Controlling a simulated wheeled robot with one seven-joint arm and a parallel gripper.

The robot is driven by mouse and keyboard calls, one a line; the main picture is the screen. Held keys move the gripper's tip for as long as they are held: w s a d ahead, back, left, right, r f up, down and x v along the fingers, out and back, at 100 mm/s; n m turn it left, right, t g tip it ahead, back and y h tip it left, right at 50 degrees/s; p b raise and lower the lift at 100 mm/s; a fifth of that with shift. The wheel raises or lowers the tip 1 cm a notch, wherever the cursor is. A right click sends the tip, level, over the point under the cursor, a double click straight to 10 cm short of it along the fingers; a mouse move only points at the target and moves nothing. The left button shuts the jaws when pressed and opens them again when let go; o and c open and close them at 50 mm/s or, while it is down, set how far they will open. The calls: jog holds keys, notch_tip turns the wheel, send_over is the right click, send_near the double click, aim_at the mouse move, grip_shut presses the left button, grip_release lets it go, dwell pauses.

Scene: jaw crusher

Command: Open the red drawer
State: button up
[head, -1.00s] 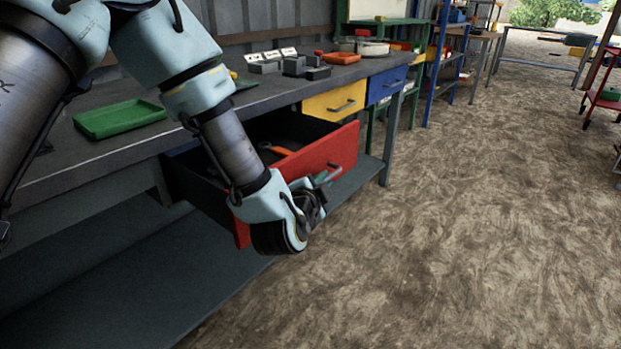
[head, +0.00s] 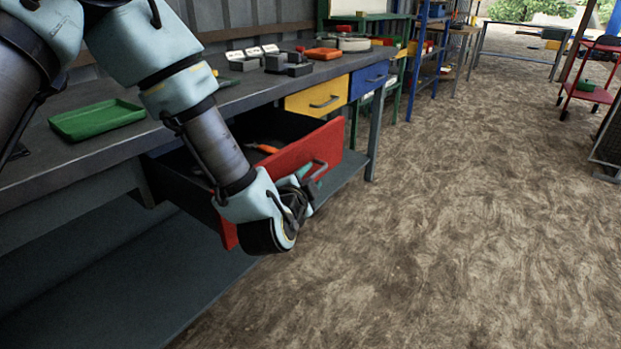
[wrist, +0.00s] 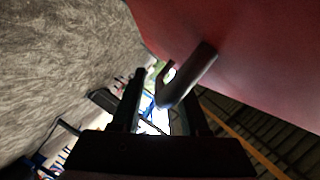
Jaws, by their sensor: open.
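The red drawer (head: 300,160) is pulled well out from under the workbench, and its dark inside shows an orange object (head: 264,148). Its grey bar handle (head: 318,171) is on the red front. My gripper (head: 307,187) is at the front, close beside the handle, partly hidden by my wrist. In the wrist view, the handle (wrist: 192,76) reaches toward the space between my two open fingers (wrist: 163,108), near the right finger. I cannot tell whether they touch. The red front (wrist: 260,45) fills the upper right there.
The workbench (head: 215,104) carries a green tray (head: 97,119) and small grey boxes. A yellow drawer (head: 318,98) and a blue drawer (head: 369,79) are shut to the right. A red cart (head: 588,92) stands far right. The floor (head: 430,220) in front is clear.

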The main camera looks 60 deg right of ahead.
jog(key=v, duration=1.1)
jog(key=shift+b, duration=0.35)
